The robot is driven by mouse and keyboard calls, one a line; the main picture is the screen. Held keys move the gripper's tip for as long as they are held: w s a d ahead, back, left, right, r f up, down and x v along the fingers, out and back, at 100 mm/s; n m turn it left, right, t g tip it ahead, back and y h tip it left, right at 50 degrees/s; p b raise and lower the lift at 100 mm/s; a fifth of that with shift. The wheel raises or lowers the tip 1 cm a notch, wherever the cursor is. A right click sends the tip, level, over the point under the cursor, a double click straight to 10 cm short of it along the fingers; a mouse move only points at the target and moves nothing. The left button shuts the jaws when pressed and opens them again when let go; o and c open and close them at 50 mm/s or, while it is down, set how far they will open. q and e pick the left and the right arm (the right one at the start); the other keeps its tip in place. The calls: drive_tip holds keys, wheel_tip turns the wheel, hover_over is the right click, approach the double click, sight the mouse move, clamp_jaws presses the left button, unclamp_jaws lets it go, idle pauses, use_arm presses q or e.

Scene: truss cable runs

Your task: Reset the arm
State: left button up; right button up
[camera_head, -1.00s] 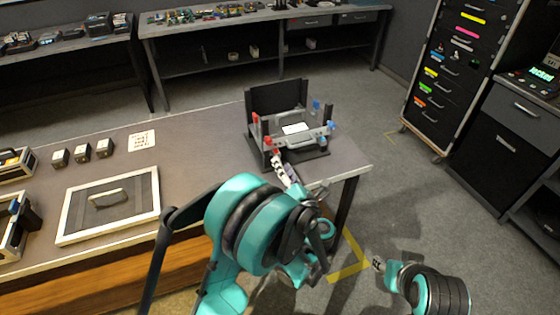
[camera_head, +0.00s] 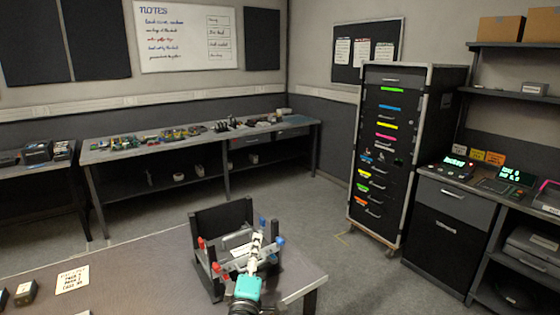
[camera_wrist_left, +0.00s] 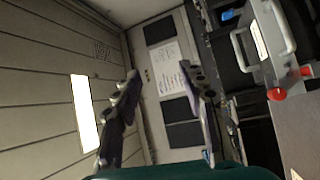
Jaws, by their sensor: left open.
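My left gripper (camera_head: 257,246) is raised in front of the black fixture (camera_head: 222,217) at the table's right end and hides part of it. In the left wrist view its two dark fingers (camera_wrist_left: 160,75) are spread apart, with nothing between them. The fixture has red knobs on its left and blue knobs on its right. Its grey handle (camera_wrist_left: 268,35) and a red knob (camera_wrist_left: 277,94) show at the right of the left wrist view, beside the fingers and apart from them. My right gripper is out of view.
The near table (camera_head: 140,262) carries a printed card (camera_head: 72,280) and small dark blocks (camera_head: 24,293) at left. A cluttered bench (camera_head: 100,152) stands along the back wall. A tall drawer cabinet (camera_head: 385,150) stands at right, with open floor between it and the table.

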use_arm(q)
drive_tip(key=s+a+f+m+g, duration=0.3)
drive_tip(key=s+f+m+g, duration=0.1)
drive_tip(key=s, duration=0.4)
drive_tip(key=s+a+f+m+g+y, duration=0.1)
drive_tip(key=s+a+f+m+g, duration=0.3)
drive_tip(key=s+f+m, duration=0.2)
drive_tip(key=s+a+f+m+g, duration=0.4)
drive_tip(key=s+f+m, duration=0.1)
drive_tip(key=s, duration=0.6)
drive_tip(key=shift+f+g, duration=0.4)
drive_tip(key=shift+f, duration=0.45)
